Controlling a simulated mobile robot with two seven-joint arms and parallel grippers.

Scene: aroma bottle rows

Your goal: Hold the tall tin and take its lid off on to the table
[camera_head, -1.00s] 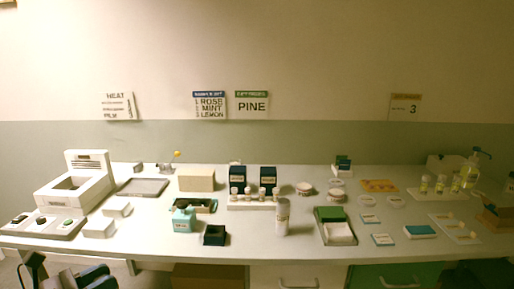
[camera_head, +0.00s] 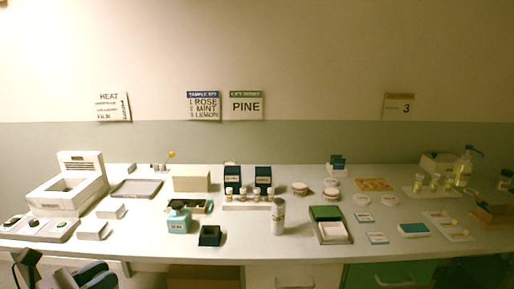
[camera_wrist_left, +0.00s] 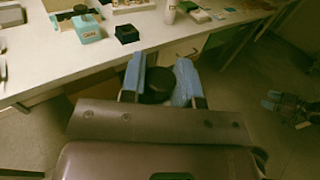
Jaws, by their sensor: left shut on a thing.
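The tall tin (camera_head: 278,218) stands upright near the front edge of the table, pale with a greyish top that looks like its lid. Only its lower part shows in the left wrist view (camera_wrist_left: 170,12). My left gripper (camera_wrist_left: 160,75) is in front of and below the table edge, well apart from the tin. Its blue-padded fingers have a dark round thing (camera_wrist_left: 155,88) between them, which I cannot identify. In the head view, the left gripper (camera_head: 62,276) shows at the bottom left corner. My right gripper (camera_wrist_left: 284,100) seems to show small at the right of the wrist view; its jaws are unclear.
A teal bottle (camera_head: 178,220) and a small dark open box (camera_head: 210,236) stand left of the tin. A row of small bottles on a rack (camera_head: 246,206) is behind it. A green-and-white tray (camera_head: 330,230) is to its right. Bare table (camera_head: 250,245) lies in front.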

